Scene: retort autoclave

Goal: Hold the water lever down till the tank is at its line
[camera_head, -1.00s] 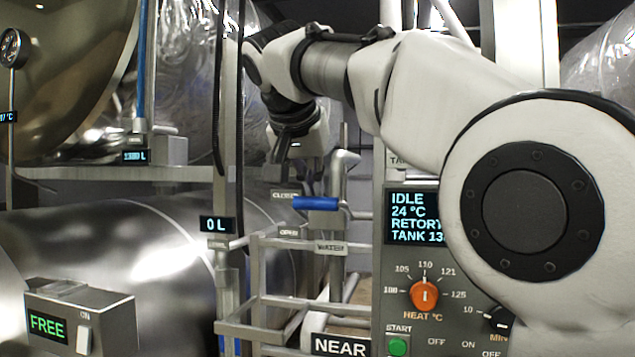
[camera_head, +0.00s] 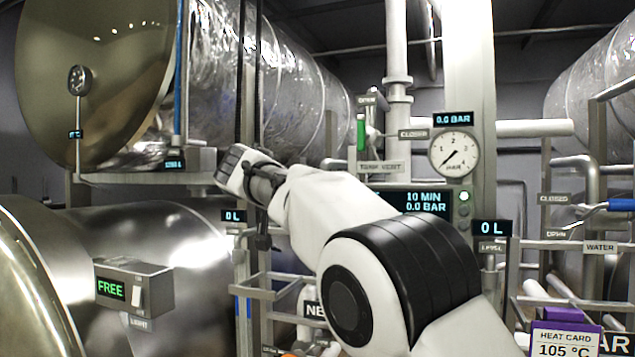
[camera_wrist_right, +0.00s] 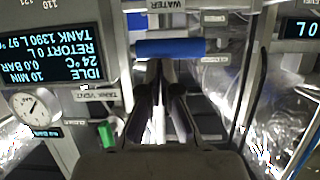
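A blue water lever (camera_wrist_right: 170,47) lies crosswise just past my right gripper's fingertips in the right wrist view, beside an upside-down WATER label. My right gripper (camera_wrist_right: 160,75) has its two dark fingers close together, with nothing seen between them. I cannot tell whether the tips touch the lever. In the head view my right gripper (camera_head: 263,240) hangs from the wrist, mostly hidden, and my arm covers this lever. A second blue lever (camera_head: 621,204) stands at the far right between CLOSED and OPEN labels. My left gripper is not in view.
A small display (camera_head: 233,216) reads 0 L. A pressure gauge (camera_head: 453,153) and green vent lever (camera_head: 361,132) stand behind my arm. Metal frames and pipes crowd the area.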

